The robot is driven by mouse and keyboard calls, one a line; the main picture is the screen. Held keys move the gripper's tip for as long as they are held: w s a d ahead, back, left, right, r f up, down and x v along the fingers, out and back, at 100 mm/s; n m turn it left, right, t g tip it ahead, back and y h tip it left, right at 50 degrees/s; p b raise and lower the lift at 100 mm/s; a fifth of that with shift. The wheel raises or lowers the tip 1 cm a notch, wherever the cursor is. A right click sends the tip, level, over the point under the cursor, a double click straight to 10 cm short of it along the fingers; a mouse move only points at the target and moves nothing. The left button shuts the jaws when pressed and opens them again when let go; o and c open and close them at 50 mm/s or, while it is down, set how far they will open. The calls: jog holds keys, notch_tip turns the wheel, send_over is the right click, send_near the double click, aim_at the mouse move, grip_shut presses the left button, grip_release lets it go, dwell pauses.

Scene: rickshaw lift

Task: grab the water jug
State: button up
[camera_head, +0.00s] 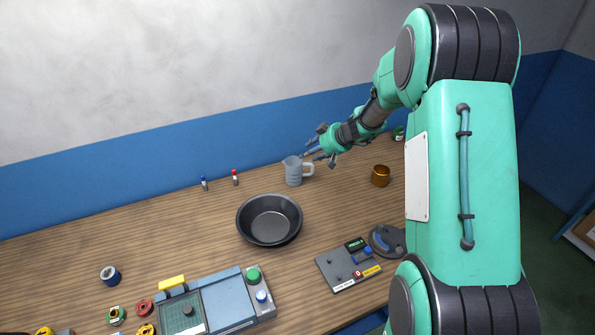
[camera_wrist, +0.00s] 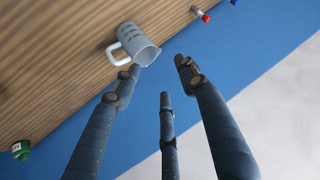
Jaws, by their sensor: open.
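The water jug (camera_head: 293,171) is a grey-blue pitcher with a pouring lip and a handle on its right side. It stands upright on the wooden table near the blue wall. In the wrist view the jug (camera_wrist: 136,44) shows past the fingertips, with its white handle towards the lower left and dark printing on its side. My gripper (camera_head: 313,152) is just above and right of the jug in the head view. Its fingers (camera_wrist: 161,80) are spread and empty in the wrist view. One finger overlaps the jug's edge in the picture; I cannot tell if they touch.
A black bowl (camera_head: 269,219) stands in front of the jug. An amber cup (camera_head: 380,176) is to the right. Two small markers, blue (camera_head: 204,184) and red (camera_head: 235,177), stand to the left. A grey control panel (camera_head: 347,266) lies nearer.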

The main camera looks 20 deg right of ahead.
jog(key=h, duration=0.1)
send_near(313, 168)
jog(key=s+d+r, duration=0.1)
jog(key=s, duration=0.1)
jog(key=shift+d+r+t+p, duration=0.1)
jog(key=shift+d+t+p, duration=0.05)
jog(key=shift+t+p, duration=0.2)
jog(key=x, duration=0.8)
jog(key=shift+f, duration=0.3)
jog(key=shift+w, duration=0.15)
jog(key=shift+p+x, duration=0.65)
jog(key=shift+x, duration=1.95)
jog(key=shift+c, duration=0.3)
jog(key=shift+r, duration=0.1)
grip_shut()
